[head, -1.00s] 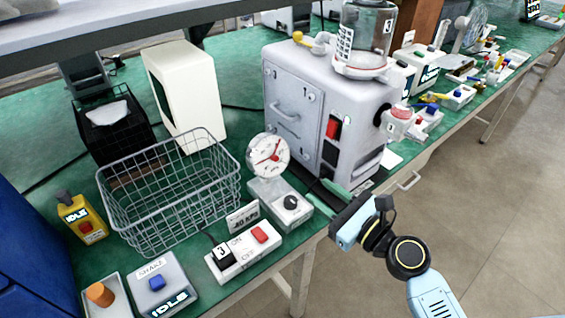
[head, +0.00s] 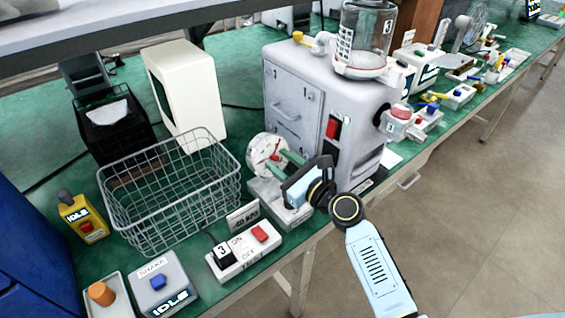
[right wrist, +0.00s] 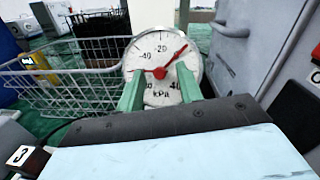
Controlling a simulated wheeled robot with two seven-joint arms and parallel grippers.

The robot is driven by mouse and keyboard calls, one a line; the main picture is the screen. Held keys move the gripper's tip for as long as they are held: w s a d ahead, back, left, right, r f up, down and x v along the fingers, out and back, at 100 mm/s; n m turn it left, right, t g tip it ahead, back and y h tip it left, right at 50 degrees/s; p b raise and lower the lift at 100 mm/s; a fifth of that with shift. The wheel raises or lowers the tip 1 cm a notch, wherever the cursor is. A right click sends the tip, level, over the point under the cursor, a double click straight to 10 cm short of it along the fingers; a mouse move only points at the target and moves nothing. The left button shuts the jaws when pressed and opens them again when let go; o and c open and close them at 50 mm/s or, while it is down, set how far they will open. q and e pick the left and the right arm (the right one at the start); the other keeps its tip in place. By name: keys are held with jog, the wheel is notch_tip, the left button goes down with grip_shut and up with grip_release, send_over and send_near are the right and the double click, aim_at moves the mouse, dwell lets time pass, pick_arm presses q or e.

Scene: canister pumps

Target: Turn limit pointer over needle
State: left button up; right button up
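The white round gauge (head: 264,148) stands on its grey base (head: 262,190) beside the wire basket; it also shows in the right wrist view (right wrist: 160,50). Its dial is marked in kPa. A red hub (right wrist: 160,73) sits at its centre, with one red arm toward the upper right and another toward the left. Which is pointer and which is needle I cannot tell. My right gripper (head: 279,158) is at the dial, its green fingers apart, one on each side of the lower face in the right wrist view (right wrist: 158,78). Contact is unclear. My left gripper is not in view.
A wire basket (head: 170,190) stands left of the gauge and a large grey cabinet (head: 300,95) stands close behind it to the right. A small sign (head: 243,216) and a switch box (head: 245,252) sit in front, near the bench edge.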

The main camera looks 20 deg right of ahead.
jog(key=shift+c, duration=0.4)
jog(key=c, duration=0.7)
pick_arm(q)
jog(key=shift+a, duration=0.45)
pick_arm(e)
grip_shut()
